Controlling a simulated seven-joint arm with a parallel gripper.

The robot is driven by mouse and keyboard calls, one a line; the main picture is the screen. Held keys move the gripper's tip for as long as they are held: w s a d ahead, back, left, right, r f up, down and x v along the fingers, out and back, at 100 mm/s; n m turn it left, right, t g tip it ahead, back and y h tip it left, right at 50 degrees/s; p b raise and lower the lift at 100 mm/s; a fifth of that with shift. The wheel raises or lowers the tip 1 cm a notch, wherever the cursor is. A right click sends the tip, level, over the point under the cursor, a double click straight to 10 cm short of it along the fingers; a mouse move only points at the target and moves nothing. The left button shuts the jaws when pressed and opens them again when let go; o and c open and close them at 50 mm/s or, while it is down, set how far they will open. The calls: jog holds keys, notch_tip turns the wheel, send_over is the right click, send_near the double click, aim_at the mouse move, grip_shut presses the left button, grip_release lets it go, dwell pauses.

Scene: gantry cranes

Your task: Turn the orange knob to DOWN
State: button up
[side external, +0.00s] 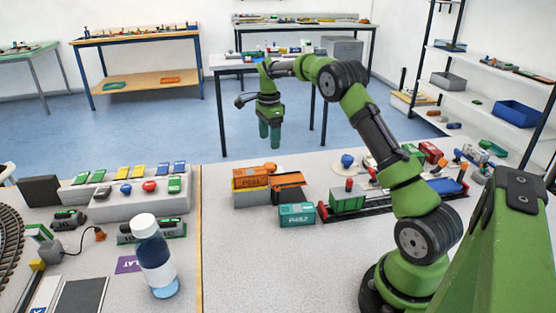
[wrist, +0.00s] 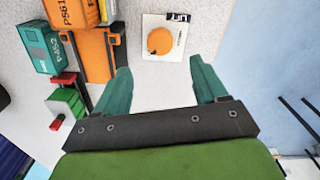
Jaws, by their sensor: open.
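The orange knob (wrist: 159,41) is round and sits on a white square plate (wrist: 181,48) with dark marks along one edge, too small to read. A black mark shows on the knob's edge. In the side external view an orange round shape (side external: 270,167), partly hidden behind an orange container, looks like the same knob. My gripper (wrist: 160,68) is open and empty, with its teal fingers apart. In the wrist view the knob appears ahead of the gap between them. In the side external view my gripper (side external: 269,140) hangs pointing down, above the table's far edge and apart from the knob.
An orange container (side external: 249,177), an orange crane-like piece (side external: 289,186) and a teal container (side external: 297,214) stand close to the knob. A green wagon (side external: 347,199) is right of them. A bottle (side external: 153,260) stands at front left. The table's middle front is clear.

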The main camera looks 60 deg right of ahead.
aim_at(270, 165)
notch_tip(270, 165, down, 10)
jog(key=shift+r, duration=0.1)
jog(key=shift+c, duration=0.2)
jog(key=c, duration=1)
